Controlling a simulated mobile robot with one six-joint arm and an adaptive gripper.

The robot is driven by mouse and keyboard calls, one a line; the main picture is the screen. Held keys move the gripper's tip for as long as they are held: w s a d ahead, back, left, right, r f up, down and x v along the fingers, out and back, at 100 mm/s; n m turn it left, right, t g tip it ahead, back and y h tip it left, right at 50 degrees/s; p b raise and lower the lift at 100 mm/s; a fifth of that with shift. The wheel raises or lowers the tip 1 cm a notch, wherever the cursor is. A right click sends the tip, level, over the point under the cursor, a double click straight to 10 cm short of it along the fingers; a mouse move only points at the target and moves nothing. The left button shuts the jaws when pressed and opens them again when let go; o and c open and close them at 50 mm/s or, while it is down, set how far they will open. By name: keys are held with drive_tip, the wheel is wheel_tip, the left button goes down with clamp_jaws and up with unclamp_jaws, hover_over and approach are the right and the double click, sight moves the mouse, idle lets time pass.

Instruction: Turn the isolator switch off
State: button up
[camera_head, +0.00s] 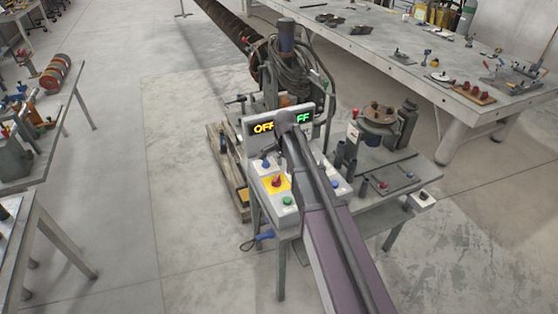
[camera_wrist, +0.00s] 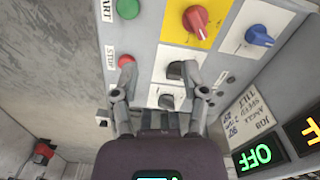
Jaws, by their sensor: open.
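The isolator switch seems to be the red rotary knob (camera_wrist: 195,20) on a yellow plate (camera_wrist: 207,38), at the top of the wrist view. In the head view the red knob (camera_head: 277,181) and yellow plate sit on the left of the grey control panel. My gripper (camera_wrist: 158,68) is open and empty over the panel, its fingertips below and left of the red knob in the wrist view. One fingertip is by the red stop button (camera_wrist: 125,60), the other by a black knob (camera_wrist: 174,70). In the head view my arm hides part of the panel.
A green start button (camera_wrist: 128,8) and a blue knob (camera_wrist: 259,37) flank the yellow plate. A display reading OFF in green (camera_wrist: 258,154) stands beside the panel face. Another display reads OFF in yellow (camera_head: 264,127). A long workbench (camera_head: 370,42) stands behind.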

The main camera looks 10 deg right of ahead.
drive_tip(key=s+d+f+n+b, duration=0.3)
drive_tip(key=s+f+n+b, duration=0.2)
drive_tip(key=s, duration=0.6)
drive_tip(key=s+d+f+n+b, duration=0.4)
drive_tip(key=s+f+n+b, duration=0.1)
drive_tip(key=s, duration=0.6)
drive_tip(key=shift+d+f+n, duration=0.2)
drive_tip(key=shift+n, duration=0.6)
drive_tip(key=shift+w, duration=0.1)
wheel_tip(320, 180, up, 13)
drive_tip(key=m+p, duration=0.6)
drive_tip(key=p, duration=0.7)
hover_over(276, 178)
drive_tip(key=shift+d+f, duration=0.1)
drive_tip(key=shift+f, duration=0.1)
drive_tip(key=shift+n, duration=0.3)
wheel_tip(276, 178, down, 14)
drive_tip(key=b, duration=1.4)
drive_tip(key=shift+r, duration=0.25)
